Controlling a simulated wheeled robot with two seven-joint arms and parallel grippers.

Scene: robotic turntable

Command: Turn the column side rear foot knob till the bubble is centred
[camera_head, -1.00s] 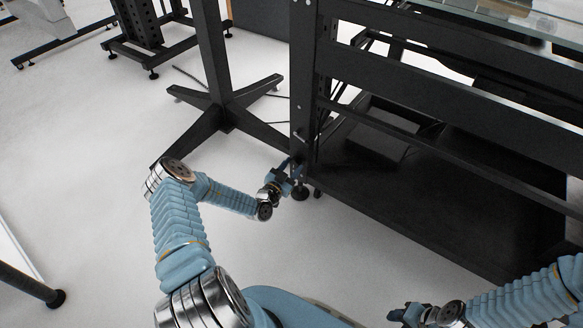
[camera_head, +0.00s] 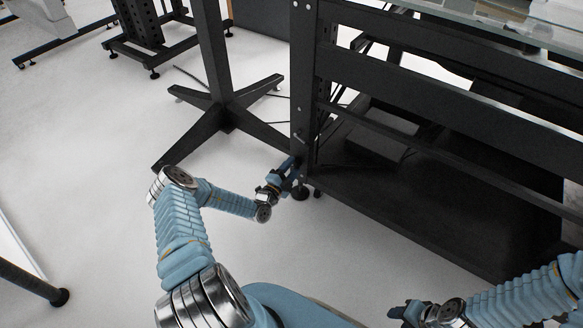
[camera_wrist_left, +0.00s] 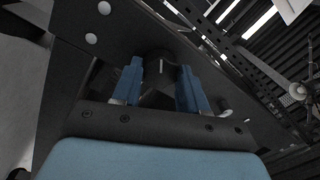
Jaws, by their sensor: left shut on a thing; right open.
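My left gripper (camera_head: 288,170) is low at the near corner leg of the black bench, just above a round foot (camera_head: 300,193) on the floor. In the left wrist view its two blue fingers (camera_wrist_left: 160,80) stand on either side of a dark round knob (camera_wrist_left: 160,58) under the frame, and they are shut on it. The knob is hidden behind the gripper in the head view. My right gripper (camera_head: 404,312) is open and empty at the bottom, over the floor. I cannot make out a bubble in either view.
The black column (camera_head: 211,45) on a cross-shaped base stands left of the bench (camera_head: 440,50), close to my left arm. A lower shelf (camera_head: 400,195) runs along the bench.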

